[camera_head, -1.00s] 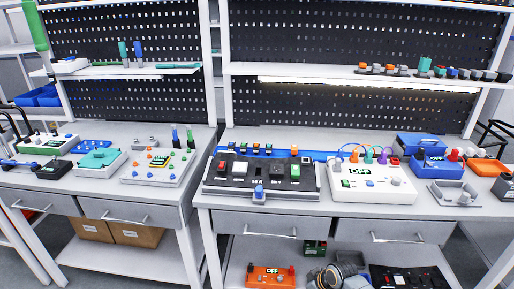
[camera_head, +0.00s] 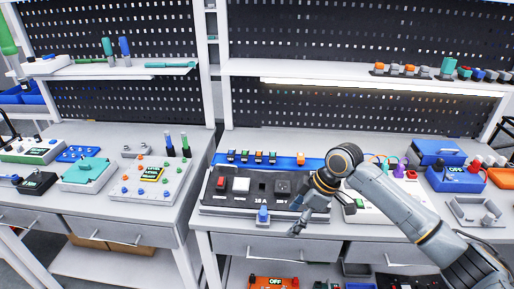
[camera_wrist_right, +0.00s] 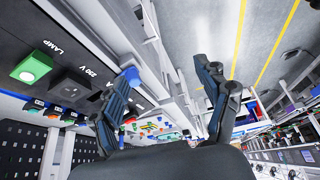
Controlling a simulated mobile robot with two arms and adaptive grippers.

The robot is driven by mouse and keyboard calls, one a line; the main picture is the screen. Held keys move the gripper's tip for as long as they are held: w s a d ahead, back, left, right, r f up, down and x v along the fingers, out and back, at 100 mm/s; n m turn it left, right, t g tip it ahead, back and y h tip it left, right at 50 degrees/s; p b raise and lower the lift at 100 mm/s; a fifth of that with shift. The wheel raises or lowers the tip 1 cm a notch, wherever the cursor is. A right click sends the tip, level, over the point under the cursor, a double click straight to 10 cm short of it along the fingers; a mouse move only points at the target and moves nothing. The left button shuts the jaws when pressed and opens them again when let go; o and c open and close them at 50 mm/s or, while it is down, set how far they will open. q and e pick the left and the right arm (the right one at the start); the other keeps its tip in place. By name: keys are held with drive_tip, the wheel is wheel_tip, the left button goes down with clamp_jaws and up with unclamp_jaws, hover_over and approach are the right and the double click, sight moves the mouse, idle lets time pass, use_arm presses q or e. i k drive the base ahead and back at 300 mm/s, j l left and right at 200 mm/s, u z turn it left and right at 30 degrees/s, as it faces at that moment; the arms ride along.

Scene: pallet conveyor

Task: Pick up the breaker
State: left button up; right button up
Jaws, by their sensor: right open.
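A black panel (camera_head: 213,203) lies on the middle bench, with a red block (camera_head: 221,182), a white block (camera_head: 241,184) and dark sockets on top. A small blue-topped piece (camera_head: 263,214) sits at its front edge; it also shows in the wrist view (camera_wrist_right: 131,76) beside a finger. Several small coloured modules (camera_head: 258,156) stand along the blue strip behind the panel. I cannot tell which piece is the breaker. My right gripper (camera_head: 297,229) is open and empty at the panel's front right; its spread fingers show in the wrist view (camera_wrist_right: 168,88). My left gripper is out of view.
A white "OFF" box (camera_head: 376,212) is partly hidden behind my right arm. A blue box (camera_head: 455,178) and a grey tray (camera_head: 474,212) stand at the right. A white control box (camera_head: 160,190) is on the left bench, across a gap. Pegboards rise behind.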

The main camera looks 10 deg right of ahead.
sight(258, 159)
drive_tip(key=i, duration=1.45)
